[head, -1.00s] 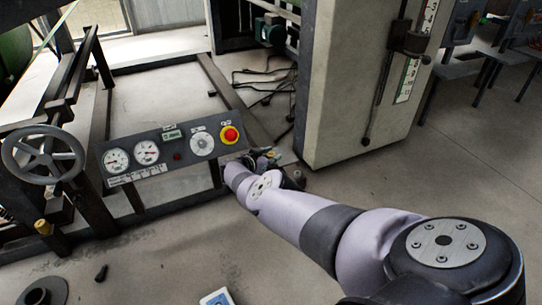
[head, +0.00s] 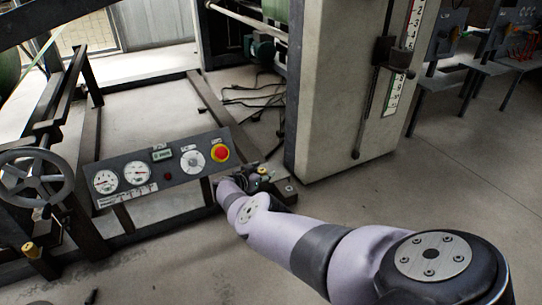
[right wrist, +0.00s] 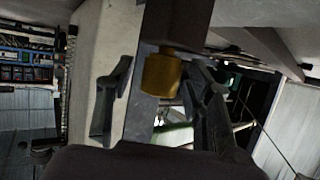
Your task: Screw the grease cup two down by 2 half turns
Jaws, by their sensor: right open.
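In the right wrist view a brass-yellow grease cup (right wrist: 162,72) sits against a dark block (right wrist: 180,20). My right gripper (right wrist: 158,84) is open, with one dark finger to each side of the cup. A gap shows on the left; the right finger looks close to the cup, and I cannot tell if it touches. In the head view my right gripper (head: 260,180) is small, at the right end of the control panel, and the cup there is not clear. Another brass-coloured cup (head: 30,249) shows on the frame at lower left. My left gripper is out of view.
The control panel (head: 150,192) with gauges and a red stop button (head: 220,153) is just left of the gripper. A handwheel (head: 36,178) is at far left. A tall pale column (head: 335,100) stands behind. Cables (head: 250,98) lie on the floor; open floor is at right.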

